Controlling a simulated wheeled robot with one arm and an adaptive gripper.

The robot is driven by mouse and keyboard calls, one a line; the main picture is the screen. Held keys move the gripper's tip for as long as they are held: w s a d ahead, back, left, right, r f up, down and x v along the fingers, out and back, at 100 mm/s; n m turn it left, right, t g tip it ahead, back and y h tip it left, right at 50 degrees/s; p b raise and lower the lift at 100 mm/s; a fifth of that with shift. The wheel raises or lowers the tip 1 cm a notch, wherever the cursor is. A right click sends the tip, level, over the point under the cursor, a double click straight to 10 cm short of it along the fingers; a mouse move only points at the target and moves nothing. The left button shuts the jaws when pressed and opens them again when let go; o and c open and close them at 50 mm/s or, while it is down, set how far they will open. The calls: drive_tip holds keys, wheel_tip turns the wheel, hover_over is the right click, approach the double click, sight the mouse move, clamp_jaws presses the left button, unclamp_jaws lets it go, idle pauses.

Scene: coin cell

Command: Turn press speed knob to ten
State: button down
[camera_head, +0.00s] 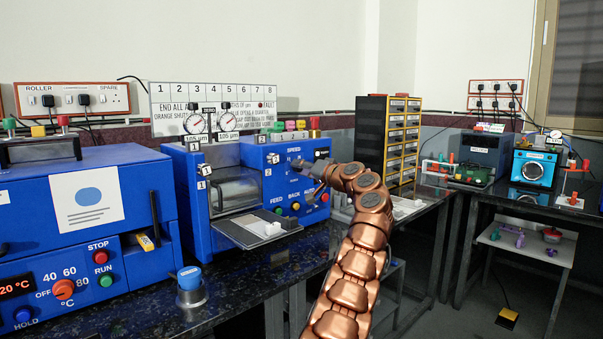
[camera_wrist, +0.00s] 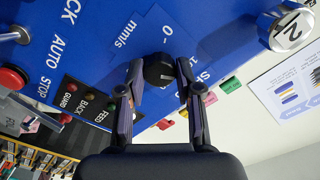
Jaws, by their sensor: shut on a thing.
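The blue press (camera_head: 240,180) stands on the dark bench, with a SPEED label on its front panel. In the wrist view the black speed knob (camera_wrist: 158,70) sits on the blue panel, between my two fingers. My gripper (camera_wrist: 160,84) is shut on the knob, one finger on each side. A "0" mark and "mm/s" are printed beside the knob, and part of another mark shows near the right finger. I cannot tell clearly where the knob points. In the head view my gripper (camera_head: 303,168) reaches the panel under the SPEED label, and the knob is hidden there.
FEED, BACK and AUTO buttons (camera_head: 294,207) lie below my gripper. A grey tray (camera_head: 240,235) sticks out in front of the press. A blue oven (camera_head: 80,220) stands at the left, a drawer cabinet (camera_head: 372,140) to the right.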

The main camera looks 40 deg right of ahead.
drive_tip(key=shift+f+n, duration=0.15)
drive_tip(key=shift+n, duration=0.35)
drive_tip(key=shift+a, duration=0.1)
drive_tip(key=c, duration=0.8)
unclamp_jaws()
drive_tip(key=shift+o, duration=0.2)
drive_tip(key=s, duration=1.2)
drive_tip(key=shift+a, duration=0.15)
